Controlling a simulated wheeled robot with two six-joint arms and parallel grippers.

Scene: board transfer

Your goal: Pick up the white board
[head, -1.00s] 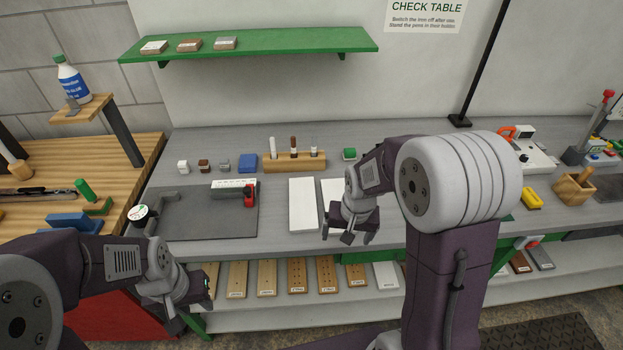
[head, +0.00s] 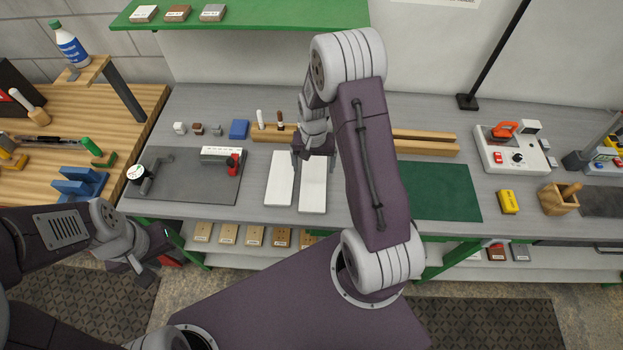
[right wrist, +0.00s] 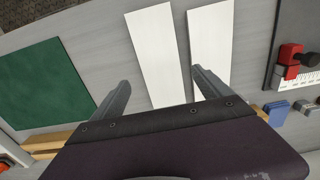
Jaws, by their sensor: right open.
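Two flat white boards lie side by side on the grey bench: a left white board (head: 279,180) and a right white board (head: 314,188). My right gripper (head: 313,156) is open over the far end of the right board, with its body hiding that end. In the right wrist view, the right board (right wrist: 156,50) lies between the two spread fingers (right wrist: 160,92), and the left board (right wrist: 211,40) is beside it, past one finger. The gripper holds nothing. My left gripper (head: 146,272) hangs low in front of the bench, away from the boards; its jaws are unclear.
A dark grey mat (head: 195,190) with a gauge and a red-ended tool lies left of the boards. A green mat (head: 440,190) lies to the right. A wooden rack (head: 262,134) stands behind the boards. A lower shelf (head: 235,252) holds several wooden blocks.

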